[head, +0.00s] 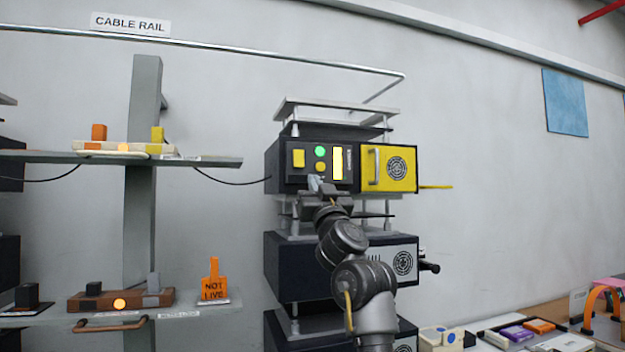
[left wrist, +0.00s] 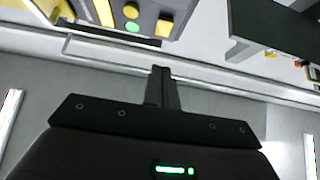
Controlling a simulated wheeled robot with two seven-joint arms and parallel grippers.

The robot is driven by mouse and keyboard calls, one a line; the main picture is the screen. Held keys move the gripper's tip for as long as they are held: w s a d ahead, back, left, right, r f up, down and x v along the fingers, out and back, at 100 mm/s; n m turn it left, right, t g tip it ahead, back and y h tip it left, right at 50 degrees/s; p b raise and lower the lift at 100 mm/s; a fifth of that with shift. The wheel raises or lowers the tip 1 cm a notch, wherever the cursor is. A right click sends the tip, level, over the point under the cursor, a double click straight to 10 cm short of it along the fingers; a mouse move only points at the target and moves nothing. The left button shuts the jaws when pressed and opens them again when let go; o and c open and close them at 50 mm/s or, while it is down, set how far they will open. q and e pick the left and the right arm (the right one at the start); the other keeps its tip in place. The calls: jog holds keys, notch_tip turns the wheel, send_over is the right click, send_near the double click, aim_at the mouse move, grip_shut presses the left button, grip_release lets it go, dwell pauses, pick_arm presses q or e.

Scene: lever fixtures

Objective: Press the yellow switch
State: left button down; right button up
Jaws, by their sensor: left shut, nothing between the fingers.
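My left gripper (head: 316,184) is in front of the panel's lower part, just below and right of the panel switch. Its fingers (left wrist: 161,72) are shut and empty, and appear apart from the switch. My right gripper is not in view.
Beside the switch are a green button (head: 320,151), a round yellow button (head: 320,167) and a lit strip (head: 338,163). A yellow door (head: 388,168) with a handle is on the right. Shelves (head: 215,161) stand left; a cluttered table (head: 545,311) is lower right.

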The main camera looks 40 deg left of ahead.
aim_at(300, 160)
pick_arm(q)
jog(key=p+x, duration=0.2)
jog(key=x, duration=0.1)
jog(key=f+p+x, duration=0.1)
jog(key=x, duration=0.2)
jog(key=a+p+x, duration=0.1)
jog(key=p+x, duration=0.1)
jog(key=x, duration=0.2)
jog(key=shift+w+f+p, duration=0.1)
jog(key=shift+w+p, duration=0.2)
jog(key=shift+p, duration=0.05)
jog(key=shift+w+a+f, duration=0.25)
jog(key=shift+w+a, duration=0.15)
jog(key=shift+a, duration=0.2)
jog(key=shift+d, duration=0.1)
